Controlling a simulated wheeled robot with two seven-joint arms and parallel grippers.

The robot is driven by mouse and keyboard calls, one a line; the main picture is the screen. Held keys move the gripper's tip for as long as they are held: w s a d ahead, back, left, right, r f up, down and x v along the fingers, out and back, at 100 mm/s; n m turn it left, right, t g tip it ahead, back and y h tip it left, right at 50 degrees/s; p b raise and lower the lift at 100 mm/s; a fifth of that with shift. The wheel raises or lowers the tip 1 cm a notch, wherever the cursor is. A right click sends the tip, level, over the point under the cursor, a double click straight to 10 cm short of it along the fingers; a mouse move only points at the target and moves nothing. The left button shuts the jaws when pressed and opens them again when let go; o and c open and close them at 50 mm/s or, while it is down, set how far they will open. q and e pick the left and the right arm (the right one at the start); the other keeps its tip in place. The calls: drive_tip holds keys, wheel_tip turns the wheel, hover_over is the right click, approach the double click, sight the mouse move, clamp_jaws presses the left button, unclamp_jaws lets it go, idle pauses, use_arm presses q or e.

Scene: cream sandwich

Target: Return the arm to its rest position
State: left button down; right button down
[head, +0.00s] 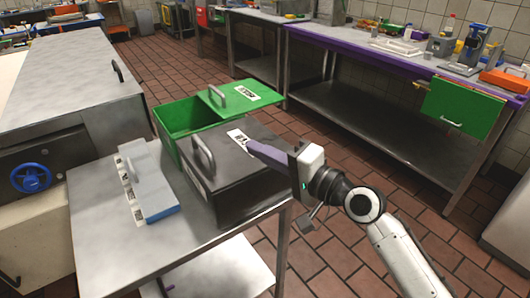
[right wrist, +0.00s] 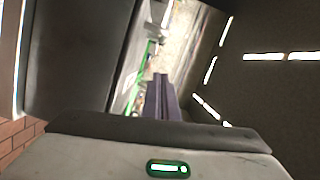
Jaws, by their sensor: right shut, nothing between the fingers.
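My right arm (head: 390,238) reaches in from the lower right in the head view. Its gripper (head: 252,146) has purple fingers that are shut and empty. The fingers point left, over the right part of the lid of a black box (head: 241,165) on the metal table. I cannot tell whether they touch the lid. In the right wrist view the closed purple fingers (right wrist: 162,92) point away from the camera, with nothing between them. My left gripper is not in view.
A green box (head: 185,122), its lid (head: 240,95) shifted aside, stands behind the black box. A blue-grey lid (head: 150,180) lies left on the metal table (head: 95,225). A purple-edged workbench (head: 370,45) with an open green drawer front (head: 460,107) stands behind. Tiled floor lies clear between.

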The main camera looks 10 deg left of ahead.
drive_tip(key=s+d+f+n+g+h, duration=0.1)
drive_tip(key=s+d+f+n+h, duration=0.2)
drive_tip(key=s+d+f, duration=0.35)
drive_tip(key=s+d+f+n+g+h, duration=0.2)
drive_tip(key=s+d+f+h, duration=0.1)
drive_tip(key=s+f, duration=0.65)
drive_tip(key=s+d+f+n+g+h, duration=0.15)
drive_tip(key=s+d+f+h, duration=0.25)
drive_tip(key=s+d, duration=0.5)
drive_tip(key=s+d+f+n+g+h, duration=0.15)
drive_tip(key=s+d+f+h, duration=0.25)
drive_tip(key=s+d, duration=0.45)
drive_tip(key=w+a+f+t+y, duration=0.1)
drive_tip(key=w+a+f+t, duration=0.1)
drive_tip(key=f, duration=0.4)
drive_tip(key=w+a+f+m+t+y, duration=0.1)
drive_tip(key=a+f+t, duration=0.1)
drive_tip(key=f, duration=0.4)
drive_tip(key=shift+w+f, duration=0.3)
drive_tip(key=shift+w, duration=0.1)
